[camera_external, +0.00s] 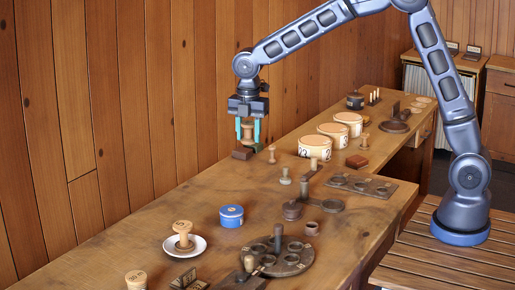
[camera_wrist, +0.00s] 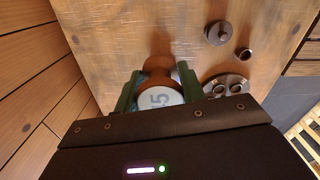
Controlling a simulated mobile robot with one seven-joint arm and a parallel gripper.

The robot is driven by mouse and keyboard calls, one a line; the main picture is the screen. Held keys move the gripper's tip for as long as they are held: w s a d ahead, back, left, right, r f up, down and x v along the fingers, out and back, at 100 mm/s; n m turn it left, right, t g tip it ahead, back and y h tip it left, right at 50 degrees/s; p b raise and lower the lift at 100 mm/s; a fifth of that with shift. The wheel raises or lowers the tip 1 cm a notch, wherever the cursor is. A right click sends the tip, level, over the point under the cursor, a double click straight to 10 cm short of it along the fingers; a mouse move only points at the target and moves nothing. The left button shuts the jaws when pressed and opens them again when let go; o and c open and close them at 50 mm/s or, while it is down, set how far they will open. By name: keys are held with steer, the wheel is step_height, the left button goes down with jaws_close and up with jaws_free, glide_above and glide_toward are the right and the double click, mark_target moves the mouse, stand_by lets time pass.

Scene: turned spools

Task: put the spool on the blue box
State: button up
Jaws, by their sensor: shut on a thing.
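My gripper (camera_external: 248,134) is above the far left part of the table, with its teal fingers pointing down. It is shut on a turned wooden spool (camera_external: 247,131). In the wrist view, the brown spool (camera_wrist: 157,66) sits between the green fingers of my gripper (camera_wrist: 158,85), and its pale round end shows a "5". The blue box (camera_external: 231,217) is a small round tin with a lid. It stands on the table, nearer the camera than my gripper and apart from it. I cannot make it out in the wrist view.
A dark brown block (camera_external: 242,153) is just below my gripper, with another spool (camera_external: 272,155) beside it. A white saucer (camera_external: 196,247) with a spool (camera_external: 183,232) is left of the blue box. A round dark tray (camera_external: 306,265) stands in front. Bare wood surrounds the box's back.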

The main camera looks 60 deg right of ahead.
step_height(320, 180, up, 4)
glide_above(232, 209)
step_height(232, 209, down, 14)
steer(key=shift+f, duration=2.9)
steer(key=o, duration=0.9)
steer(key=shift+f, duration=0.15)
steer(key=shift+o, duration=0.2)
step_height(232, 209, up, 12)
steer(key=shift+r, duration=0.25)
